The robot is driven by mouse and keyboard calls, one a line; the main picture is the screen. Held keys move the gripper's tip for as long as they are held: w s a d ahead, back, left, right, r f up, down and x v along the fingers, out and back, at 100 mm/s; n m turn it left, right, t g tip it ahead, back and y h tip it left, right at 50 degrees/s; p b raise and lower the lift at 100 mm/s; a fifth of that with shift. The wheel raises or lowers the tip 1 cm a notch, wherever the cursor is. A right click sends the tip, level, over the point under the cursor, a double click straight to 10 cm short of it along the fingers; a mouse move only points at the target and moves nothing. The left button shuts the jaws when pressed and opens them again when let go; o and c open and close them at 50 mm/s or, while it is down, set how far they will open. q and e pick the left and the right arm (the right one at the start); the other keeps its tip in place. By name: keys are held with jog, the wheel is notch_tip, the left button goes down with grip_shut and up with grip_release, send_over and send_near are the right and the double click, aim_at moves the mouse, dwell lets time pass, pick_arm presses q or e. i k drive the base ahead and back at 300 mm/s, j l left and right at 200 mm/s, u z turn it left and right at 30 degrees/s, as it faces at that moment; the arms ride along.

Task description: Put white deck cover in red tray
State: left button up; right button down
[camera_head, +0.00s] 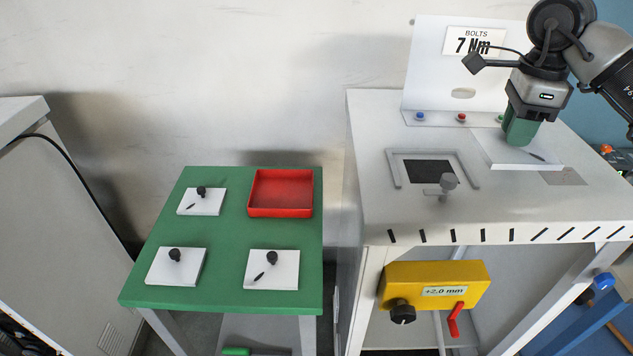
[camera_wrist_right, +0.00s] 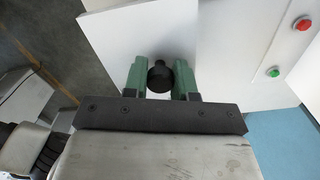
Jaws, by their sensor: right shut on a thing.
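A white deck cover (camera_head: 507,157) with a dark slot mark is at the right part of the grey machine top. My right gripper (camera_head: 520,133) points down over it, its green fingers shut on the cover's black knob (camera_wrist_right: 160,76), which shows between them in the wrist view. The head view hides the knob behind the fingers. I cannot tell whether the cover rests on the deck or is slightly raised. The red tray (camera_head: 281,213) is empty, at the back right of the green table (camera_head: 225,235). My left gripper is not in view.
Three white plates with black knobs stand on the green table: back left (camera_head: 190,209), front left (camera_head: 160,272) and front right (camera_head: 285,280). The deck has a framed dark opening (camera_head: 425,171) with a grey knob (camera_head: 448,182). An upright panel (camera_head: 425,65) stands behind. A gap separates table and machine.

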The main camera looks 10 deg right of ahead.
aim_at(283, 195)
jog(key=i+j, duration=0.3)
jog(key=j, duration=0.2)
jog(key=i+j+u, duration=0.1)
jog(key=i+j, duration=0.2)
jog(key=j, duration=0.25)
jog(key=i+j, duration=0.35)
jog(key=j, duration=0.15)
